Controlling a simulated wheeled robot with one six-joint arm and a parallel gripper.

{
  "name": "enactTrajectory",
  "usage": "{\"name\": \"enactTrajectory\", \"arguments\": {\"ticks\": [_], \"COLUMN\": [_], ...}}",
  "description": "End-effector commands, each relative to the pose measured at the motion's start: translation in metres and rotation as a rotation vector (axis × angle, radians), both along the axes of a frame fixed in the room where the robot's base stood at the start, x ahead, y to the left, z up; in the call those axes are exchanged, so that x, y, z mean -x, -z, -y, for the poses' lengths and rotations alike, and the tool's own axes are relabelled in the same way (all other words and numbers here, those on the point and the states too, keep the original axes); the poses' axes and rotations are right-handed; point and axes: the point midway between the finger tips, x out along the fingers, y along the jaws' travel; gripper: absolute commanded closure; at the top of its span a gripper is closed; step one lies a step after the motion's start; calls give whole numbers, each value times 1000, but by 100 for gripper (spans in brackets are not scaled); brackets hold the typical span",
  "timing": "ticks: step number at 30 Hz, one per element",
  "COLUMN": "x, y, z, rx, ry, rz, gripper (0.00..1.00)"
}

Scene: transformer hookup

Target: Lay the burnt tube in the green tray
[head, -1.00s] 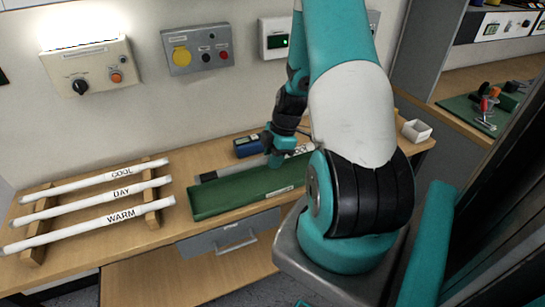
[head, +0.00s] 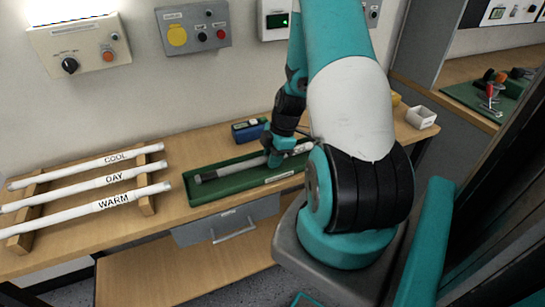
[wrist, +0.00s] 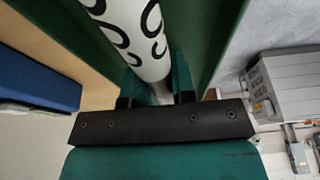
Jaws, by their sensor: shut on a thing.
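The burnt tube (head: 232,169) is white with a dark grey end. It lies lengthwise within the outline of the long green tray (head: 228,193), low between its walls; I cannot tell if it touches the floor. My gripper (head: 274,160) is shut on it from above. In the wrist view the tube (wrist: 143,35), with black curled markings, runs between the fingers (wrist: 156,92), and green tray walls (wrist: 211,45) show on both sides. My arm hides the tube's right end and the tray's right end in the head view.
Three white tubes marked COOL, DAY (head: 112,180) and WARM lie on a wooden rack (head: 146,200) to the left. A blue meter-like box (head: 248,130) stands just behind the tray. A small white box (head: 421,117) is at the bench's right. Control boxes hang on the wall.

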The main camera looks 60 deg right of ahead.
Motion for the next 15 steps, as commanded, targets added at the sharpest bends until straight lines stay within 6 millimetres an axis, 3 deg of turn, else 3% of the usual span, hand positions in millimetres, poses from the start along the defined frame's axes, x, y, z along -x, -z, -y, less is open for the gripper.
{"name": "enactTrajectory", "arguments": {"ticks": [15], "x": [0], "y": [11], "z": [0], "rx": [0], "ry": [0], "rz": [0], "gripper": [100]}}
